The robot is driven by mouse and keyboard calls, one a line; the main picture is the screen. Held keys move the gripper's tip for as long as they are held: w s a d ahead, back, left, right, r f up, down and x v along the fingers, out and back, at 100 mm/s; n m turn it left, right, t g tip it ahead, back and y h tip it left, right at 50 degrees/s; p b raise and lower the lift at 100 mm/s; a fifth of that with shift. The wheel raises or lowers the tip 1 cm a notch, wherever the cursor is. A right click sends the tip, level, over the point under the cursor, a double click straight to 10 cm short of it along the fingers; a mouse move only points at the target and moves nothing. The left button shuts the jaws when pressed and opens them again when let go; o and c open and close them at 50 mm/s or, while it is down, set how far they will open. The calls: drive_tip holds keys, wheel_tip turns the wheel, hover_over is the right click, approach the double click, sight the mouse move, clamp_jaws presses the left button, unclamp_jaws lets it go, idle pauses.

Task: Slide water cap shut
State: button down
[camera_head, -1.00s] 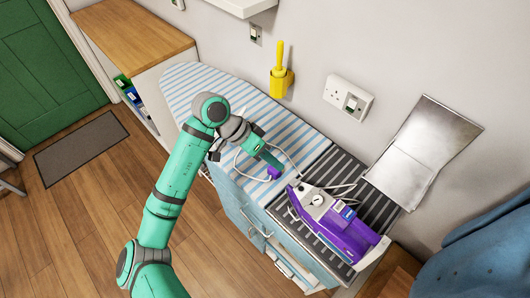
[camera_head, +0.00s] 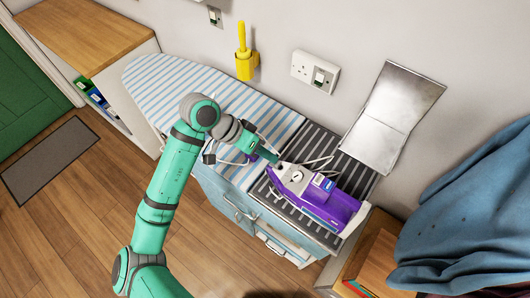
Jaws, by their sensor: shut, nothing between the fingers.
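The purple iron (camera_head: 325,204) lies on the dark striped rest at the right end of the ironing board, its pale grey end with a round dial (camera_head: 296,176) towards my gripper. The water cap is too small to make out for certain on that grey end. My gripper (camera_head: 273,157) is shut and empty. Its tip is just left of the iron's grey end, and I cannot tell whether they touch. A small purple piece (camera_head: 264,153) by the white cord is partly hidden behind my gripper.
The blue-striped ironing board (camera_head: 165,85) sits on a light blue cabinet (camera_head: 225,200). A white cord loops behind the iron. The wall holds a yellow holder (camera_head: 246,65), a socket (camera_head: 315,72) and a metal sheet (camera_head: 395,115). Blue cloth (camera_head: 465,210) hangs at right.

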drive_tip(key=shift+s+d, duration=0.8)
drive_tip(key=shift+s, duration=0.1)
drive_tip(key=shift+w, duration=0.1)
drive_tip(key=w+a+r, duration=0.1)
drive_tip(key=a+r, duration=0.7)
drive_tip(key=a, duration=0.1)
drive_tip(key=shift+w+a, duration=0.15)
drive_tip(key=shift+w, duration=0.25)
